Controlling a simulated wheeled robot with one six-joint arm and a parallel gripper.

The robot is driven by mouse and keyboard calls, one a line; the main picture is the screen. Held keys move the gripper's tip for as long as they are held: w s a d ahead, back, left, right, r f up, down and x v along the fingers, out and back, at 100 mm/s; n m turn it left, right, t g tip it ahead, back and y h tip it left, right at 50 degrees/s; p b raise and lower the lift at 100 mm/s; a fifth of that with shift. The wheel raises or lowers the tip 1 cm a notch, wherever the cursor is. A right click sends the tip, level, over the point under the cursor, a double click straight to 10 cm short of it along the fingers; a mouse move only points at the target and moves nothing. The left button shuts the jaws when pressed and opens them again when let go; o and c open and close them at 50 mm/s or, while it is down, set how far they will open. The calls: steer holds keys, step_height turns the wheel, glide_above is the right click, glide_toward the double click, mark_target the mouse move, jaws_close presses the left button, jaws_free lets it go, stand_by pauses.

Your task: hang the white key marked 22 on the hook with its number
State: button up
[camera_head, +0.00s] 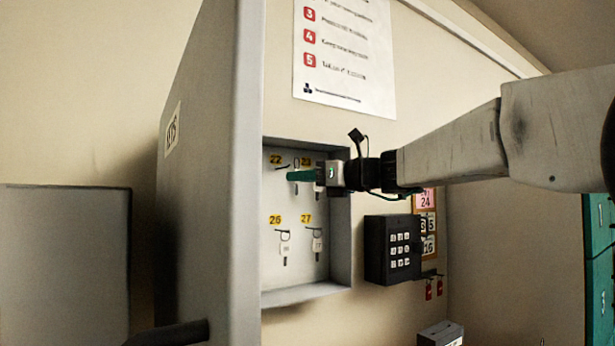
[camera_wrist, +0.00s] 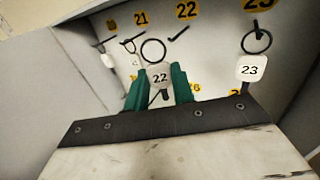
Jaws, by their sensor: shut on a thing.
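The white key marked 22 (camera_wrist: 159,78) is pinched between the green fingers of my gripper (camera_wrist: 158,90). Its ring (camera_wrist: 153,50) stands above the fingertips in the wrist view. The bare hook (camera_wrist: 178,34) under the yellow 22 label (camera_wrist: 187,10) is just right of the ring and slightly higher; the two look apart in this view. The held key cannot be made out there.
The key marked 23 (camera_wrist: 252,68) hangs right of my gripper. A hook under the 21 label (camera_wrist: 141,18) is on the left. Keys hang under 26 (camera_head: 285,247) and 27 (camera_head: 317,245). The open cabinet door (camera_head: 215,180) stands at left; a keypad box (camera_head: 392,249) is at right.

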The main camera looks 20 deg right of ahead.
steer(key=shift+w+a+f, duration=0.15)
steer(key=shift+w+a, duration=0.05)
steer(key=shift+w, duration=0.65)
steer(key=shift+w+a+f, duration=0.15)
steer(key=shift+w+f, duration=0.05)
steer(key=shift+w, duration=0.7)
steer(key=shift+w+a+f, duration=0.15)
steer(key=shift+w+a, duration=0.05)
steer(key=shift+w, duration=0.65)
steer(key=o, duration=0.8)
steer(key=shift+o, duration=0.2)
